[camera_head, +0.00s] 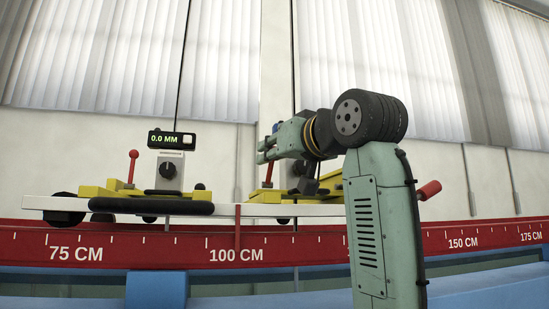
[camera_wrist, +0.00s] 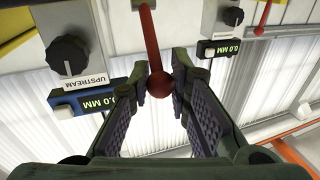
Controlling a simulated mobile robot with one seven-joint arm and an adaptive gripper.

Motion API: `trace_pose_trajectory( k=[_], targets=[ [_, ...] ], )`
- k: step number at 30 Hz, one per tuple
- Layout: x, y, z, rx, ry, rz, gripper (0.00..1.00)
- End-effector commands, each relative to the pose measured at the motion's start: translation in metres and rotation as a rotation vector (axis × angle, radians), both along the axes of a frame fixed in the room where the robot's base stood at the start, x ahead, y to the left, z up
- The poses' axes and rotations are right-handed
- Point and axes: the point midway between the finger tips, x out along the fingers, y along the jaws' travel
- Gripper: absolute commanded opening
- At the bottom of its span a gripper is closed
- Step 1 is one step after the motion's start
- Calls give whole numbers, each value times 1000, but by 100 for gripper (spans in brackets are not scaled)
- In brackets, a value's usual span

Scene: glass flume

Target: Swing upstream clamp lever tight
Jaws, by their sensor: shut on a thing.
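The upstream clamp lever is a red rod with a round red knob (camera_wrist: 159,84) in the wrist view, beside a plate marked UPSTREAM (camera_wrist: 84,83) with a black dial. My gripper (camera_wrist: 163,75) has its two fingers on either side of the knob and is shut on it. In the head view my gripper (camera_head: 263,151) is over the right-hand yellow carriage (camera_head: 262,197). Part of the red lever (camera_head: 268,173) shows below the fingers, standing nearly upright. My arm hides much of this carriage.
A second yellow carriage (camera_head: 118,190) stands to the left, with its own red lever (camera_head: 132,166) and a display (camera_head: 172,139) reading 0.0 MM. Both sit on a white rail (camera_head: 222,210) above a red scale (camera_head: 185,250). A red handle (camera_head: 429,190) shows right of my arm.

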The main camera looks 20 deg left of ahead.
Motion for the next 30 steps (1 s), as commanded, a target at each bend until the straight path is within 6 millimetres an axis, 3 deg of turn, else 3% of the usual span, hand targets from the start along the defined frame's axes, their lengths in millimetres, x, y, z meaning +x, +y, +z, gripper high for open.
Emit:
trace_pose_trajectory(
  k=[12, 28, 29, 30],
  targets=[
    [7, 6, 9, -92, 135, 1, 0],
    [9, 7, 10, -103, 151, 1, 0],
    [9, 7, 10, -103, 151, 1, 20],
    [9, 7, 10, -103, 151, 1, 22]
  ],
)
